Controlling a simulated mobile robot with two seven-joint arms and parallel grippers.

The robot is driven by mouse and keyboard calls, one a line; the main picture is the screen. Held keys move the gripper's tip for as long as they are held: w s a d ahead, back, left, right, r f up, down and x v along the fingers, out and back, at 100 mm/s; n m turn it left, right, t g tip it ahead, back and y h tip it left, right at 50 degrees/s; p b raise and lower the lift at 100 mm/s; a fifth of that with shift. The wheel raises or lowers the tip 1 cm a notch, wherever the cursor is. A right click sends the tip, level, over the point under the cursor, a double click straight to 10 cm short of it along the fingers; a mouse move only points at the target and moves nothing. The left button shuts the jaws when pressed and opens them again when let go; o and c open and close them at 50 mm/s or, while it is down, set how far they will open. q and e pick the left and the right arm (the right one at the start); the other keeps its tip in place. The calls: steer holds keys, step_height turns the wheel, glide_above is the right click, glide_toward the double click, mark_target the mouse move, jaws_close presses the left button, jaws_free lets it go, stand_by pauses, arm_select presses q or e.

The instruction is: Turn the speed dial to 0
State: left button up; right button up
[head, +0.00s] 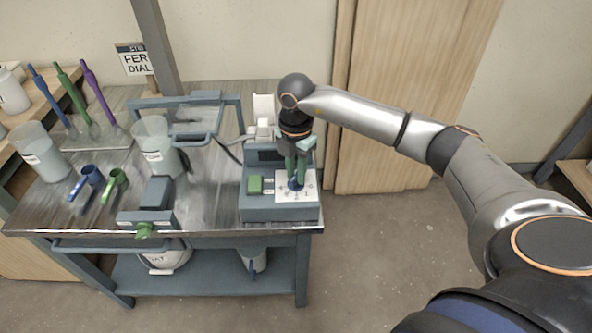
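The speed dial (295,184) is a small dark blue knob on a white numbered plate (283,196). The plate is on top of a blue-grey control box (257,208) near the right end of the table. My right gripper (296,180) points down over the dial, its green fingers on either side of it. The fingers hide much of the dial, so its pointer setting and whether they touch it cannot be made out. My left gripper is not in view.
A green button (255,184) sits left of the dial plate. A post rises behind. The floor to the right is clear.

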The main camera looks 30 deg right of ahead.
steer(key=c, duration=0.3)
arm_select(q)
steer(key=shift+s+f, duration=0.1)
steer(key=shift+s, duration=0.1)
arm_select(e)
jaws_close()
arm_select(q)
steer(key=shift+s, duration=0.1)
